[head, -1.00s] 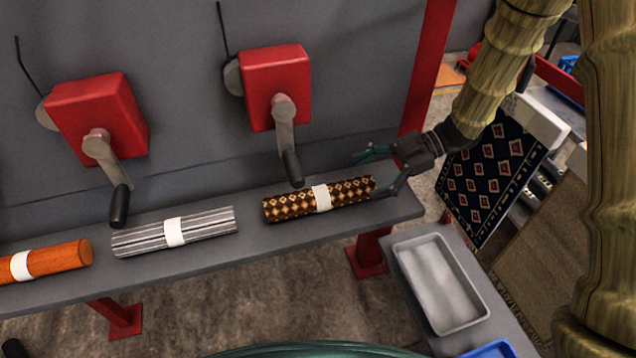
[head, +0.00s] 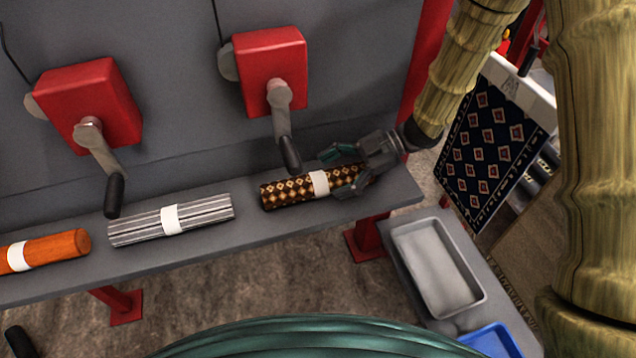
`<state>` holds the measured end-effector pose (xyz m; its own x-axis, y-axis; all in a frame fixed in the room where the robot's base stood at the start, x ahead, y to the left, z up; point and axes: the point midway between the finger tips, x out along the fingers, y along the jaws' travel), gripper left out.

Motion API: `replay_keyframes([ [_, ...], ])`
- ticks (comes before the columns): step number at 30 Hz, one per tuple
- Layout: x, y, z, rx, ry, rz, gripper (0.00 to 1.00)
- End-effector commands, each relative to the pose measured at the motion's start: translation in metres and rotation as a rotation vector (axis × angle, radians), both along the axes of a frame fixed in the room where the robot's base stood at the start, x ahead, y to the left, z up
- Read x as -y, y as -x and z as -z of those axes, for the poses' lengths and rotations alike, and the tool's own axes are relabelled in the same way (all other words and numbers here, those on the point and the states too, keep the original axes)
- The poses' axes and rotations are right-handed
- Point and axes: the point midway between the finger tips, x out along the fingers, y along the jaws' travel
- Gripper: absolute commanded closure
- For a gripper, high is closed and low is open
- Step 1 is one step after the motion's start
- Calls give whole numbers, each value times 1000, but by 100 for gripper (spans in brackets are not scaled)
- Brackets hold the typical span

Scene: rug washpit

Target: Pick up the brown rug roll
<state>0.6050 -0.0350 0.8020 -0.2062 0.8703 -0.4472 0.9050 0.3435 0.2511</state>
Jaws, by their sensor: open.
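The brown rug roll (head: 286,192) has a tan diamond pattern and a white band. It lies at the right end of the grey shelf (head: 240,228). My gripper (head: 340,171) is open at the roll's right end. One finger is behind the roll and the other crosses in front of its right part, just right of the white band. Whether the fingers touch the roll I cannot tell. The roll's right end is partly hidden by my gripper.
A grey striped roll (head: 200,212) and an orange roll (head: 60,247) lie further left on the shelf. A red crank box (head: 270,70) has its handle hanging just behind the brown roll. A grey tray (head: 472,290) stands at lower right.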

Motion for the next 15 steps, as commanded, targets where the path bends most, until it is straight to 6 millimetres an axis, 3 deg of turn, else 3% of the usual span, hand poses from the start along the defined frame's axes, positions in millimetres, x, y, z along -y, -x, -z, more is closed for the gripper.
replay_keyframes([
  [5,-17,4,9,-1,0,0,22],
  [12,-19,5,11,0,1,2,22],
  [15,-19,5,10,0,1,2,38],
])
